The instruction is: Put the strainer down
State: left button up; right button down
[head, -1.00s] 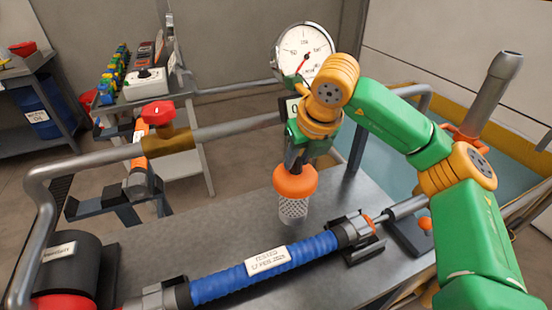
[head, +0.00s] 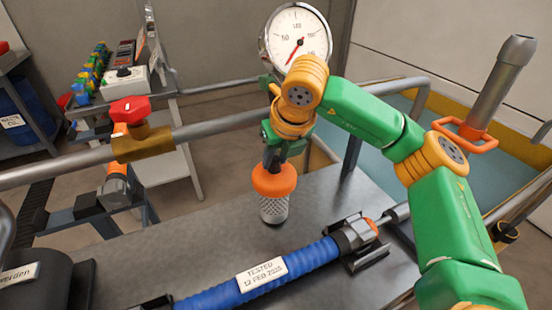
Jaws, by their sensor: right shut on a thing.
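The strainer has an orange cap (head: 274,180) above a grey mesh cylinder (head: 274,209). It is upright over the grey metal bench top (head: 325,207), behind the blue hose. Its lower end is at or just above the bench surface; I cannot tell whether it touches. My right gripper (head: 272,160) points down and is shut on the top of the strainer; its fingertips are partly hidden by the orange cap and the wrist. My left gripper is not in view.
A ribbed blue hose (head: 215,294) with a test label lies in clamps along the bench front. A pipe with a red valve handle (head: 130,109) runs behind. A pressure gauge (head: 300,36) stands behind my wrist. The bench is bare left and right of the strainer.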

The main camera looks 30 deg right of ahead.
jog(key=c, duration=0.6)
grip_release()
jog(key=shift+s+f+g, duration=0.25)
jog(key=shift+f+g, duration=0.05)
jog(key=shift+f, duration=0.4)
jog(key=shift+r, duration=0.1)
jog(key=p+v, duration=0.1)
jog(key=v, duration=0.1)
jog(key=p+v, duration=0.1)
jog(key=p, duration=0.1)
jog(key=w+p+v, duration=0.1)
jog(key=v, duration=0.1)
jog(key=shift+s+d+r, duration=0.15)
jog(key=shift+r, duration=0.4)
jog(key=p+v, duration=0.4)
jog(key=v, duration=0.3)
jog(key=shift+s, duration=0.25)
jog(key=shift+r, duration=0.15)
